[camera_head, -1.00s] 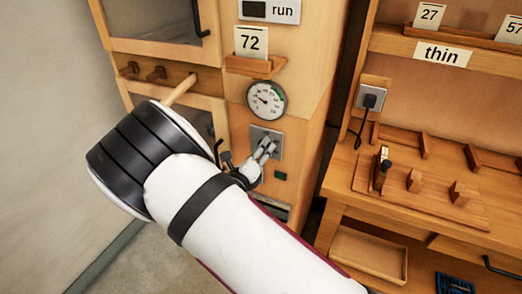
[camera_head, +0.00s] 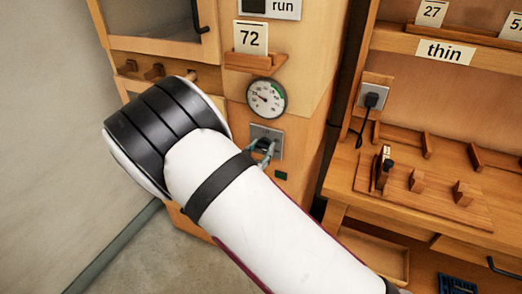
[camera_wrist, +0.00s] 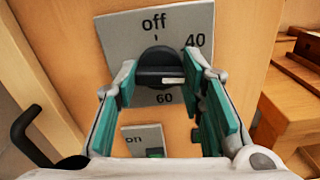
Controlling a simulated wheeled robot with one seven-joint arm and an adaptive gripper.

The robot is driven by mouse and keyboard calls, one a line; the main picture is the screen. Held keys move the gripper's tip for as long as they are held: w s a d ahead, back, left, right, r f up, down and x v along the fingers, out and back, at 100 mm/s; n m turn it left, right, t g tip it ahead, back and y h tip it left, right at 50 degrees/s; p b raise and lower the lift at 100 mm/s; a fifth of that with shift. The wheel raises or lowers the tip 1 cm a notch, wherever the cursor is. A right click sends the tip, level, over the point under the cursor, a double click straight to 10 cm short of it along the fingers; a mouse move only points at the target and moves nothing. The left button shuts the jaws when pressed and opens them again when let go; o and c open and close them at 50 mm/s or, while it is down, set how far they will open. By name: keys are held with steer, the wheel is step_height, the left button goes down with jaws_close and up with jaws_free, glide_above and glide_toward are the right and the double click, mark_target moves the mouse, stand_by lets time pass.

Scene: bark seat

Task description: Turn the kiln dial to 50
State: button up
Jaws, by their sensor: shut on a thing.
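The kiln dial (camera_wrist: 155,66) is a dark round knob on a grey plate (camera_wrist: 115,35) marked "off" at the top, "40" upper right and "60" below. A white line on the knob points right, toward a part of the plate hidden by a finger; no "50" is visible. My gripper (camera_wrist: 162,70) is shut on the dial, one finger on each side. In the head view my gripper (camera_head: 265,147) shows only partly at the plate (camera_head: 271,132), the rest hidden behind my arm.
A gauge (camera_head: 266,98) and a "72" card (camera_head: 250,37) on a ledge sit above the plate. An "on" plate (camera_wrist: 143,139) lies below the dial. A black handle (camera_wrist: 35,140) sticks out at left. A wooden bench (camera_head: 420,205) stands right.

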steer(key=shift+m+b, duration=0.6)
steer(key=shift+m, duration=1.5)
steer(key=o, duration=1.2)
steer(key=shift+c, duration=0.2)
steer(key=v, duration=1.2)
